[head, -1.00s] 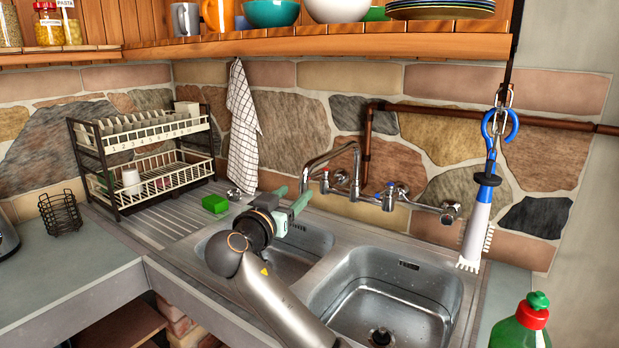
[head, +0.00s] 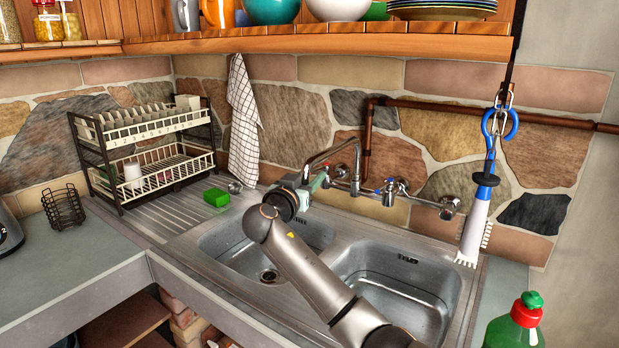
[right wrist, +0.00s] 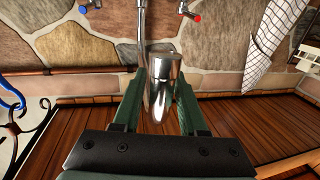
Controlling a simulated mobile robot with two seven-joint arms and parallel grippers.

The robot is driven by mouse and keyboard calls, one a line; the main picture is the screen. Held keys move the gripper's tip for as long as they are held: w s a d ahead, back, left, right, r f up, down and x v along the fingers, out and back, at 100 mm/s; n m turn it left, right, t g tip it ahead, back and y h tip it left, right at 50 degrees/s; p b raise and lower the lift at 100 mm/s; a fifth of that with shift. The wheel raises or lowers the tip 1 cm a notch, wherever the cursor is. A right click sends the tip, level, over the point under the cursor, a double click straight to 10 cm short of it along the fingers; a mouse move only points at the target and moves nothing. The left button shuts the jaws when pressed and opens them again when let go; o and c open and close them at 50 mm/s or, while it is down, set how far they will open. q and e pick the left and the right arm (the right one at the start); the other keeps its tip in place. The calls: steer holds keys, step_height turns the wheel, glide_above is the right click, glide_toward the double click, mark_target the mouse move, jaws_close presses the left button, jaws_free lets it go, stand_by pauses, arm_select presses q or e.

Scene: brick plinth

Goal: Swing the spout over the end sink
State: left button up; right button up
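The chrome spout (head: 326,153) arcs left from the wall-mounted tap (head: 352,183), and its end points over the back of the left sink (head: 240,245). The right sink (head: 405,265) is empty and lies beside it. My right gripper (head: 316,184) is at the spout's end, hiding part of it in the head view. In the right wrist view, the spout's outlet (right wrist: 162,85) sits between the two green fingers of the right gripper (right wrist: 161,85), which are apart. I cannot tell whether they touch it. My left gripper is out of view.
A dish rack (head: 150,150) and green sponge (head: 216,197) stand left of the sinks. A brush (head: 476,225) hangs at the right, above a green bottle (head: 520,325). A wooden shelf (head: 300,40) holds bowls overhead. A copper pipe (head: 440,108) runs along the wall.

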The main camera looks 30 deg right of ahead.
jaws_close()
stand_by(1.1)
